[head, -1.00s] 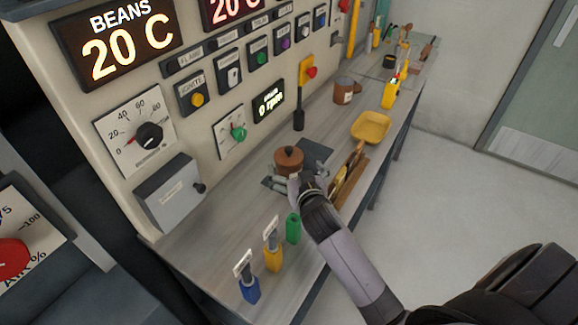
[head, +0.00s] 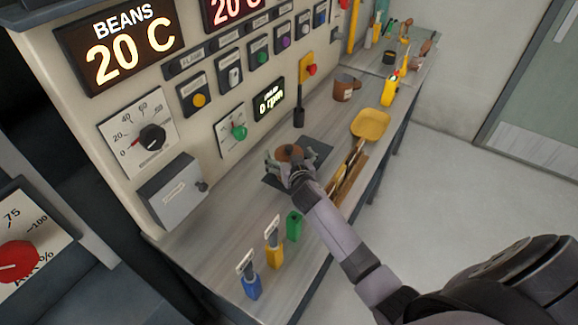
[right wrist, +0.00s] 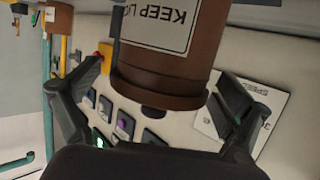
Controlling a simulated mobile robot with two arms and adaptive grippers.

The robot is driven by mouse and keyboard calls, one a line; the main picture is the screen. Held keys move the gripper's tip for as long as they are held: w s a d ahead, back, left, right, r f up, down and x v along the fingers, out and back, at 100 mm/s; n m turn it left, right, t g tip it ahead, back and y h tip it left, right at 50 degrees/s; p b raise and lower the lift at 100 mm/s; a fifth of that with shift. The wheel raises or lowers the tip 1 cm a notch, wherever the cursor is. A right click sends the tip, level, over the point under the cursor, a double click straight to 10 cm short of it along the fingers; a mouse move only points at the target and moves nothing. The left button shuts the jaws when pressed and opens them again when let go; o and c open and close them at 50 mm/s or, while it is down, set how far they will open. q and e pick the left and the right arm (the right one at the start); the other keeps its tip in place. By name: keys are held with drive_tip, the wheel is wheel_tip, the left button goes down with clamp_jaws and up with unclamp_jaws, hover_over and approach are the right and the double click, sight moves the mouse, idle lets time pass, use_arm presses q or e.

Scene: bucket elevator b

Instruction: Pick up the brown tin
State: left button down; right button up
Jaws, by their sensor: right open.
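The brown tin (head: 290,151) stands on a dark mat (head: 317,149) on the grey bench, with its round lid showing above my right gripper (head: 291,165). In the right wrist view the tin (right wrist: 165,72) appears upside down, with a dark lid knob and a white label reading "KEEP L". My right gripper (right wrist: 163,88) is open, with one finger on each side of the tin. Gaps show between the fingers and the tin in that view. The tin's lower body is hidden by the gripper in the head view. My left gripper is not in view.
A brown mug (head: 345,88) and a yellow scoop tray (head: 370,125) stand farther along the bench. A grey box (head: 172,190) and control panel bound the left side. A wooden tool (head: 350,172) lies right of the mat.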

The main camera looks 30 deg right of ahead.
drive_tip(key=c, duration=1.6)
drive_tip(key=shift+c, duration=0.4)
drive_tip(key=shift+r, duration=0.15)
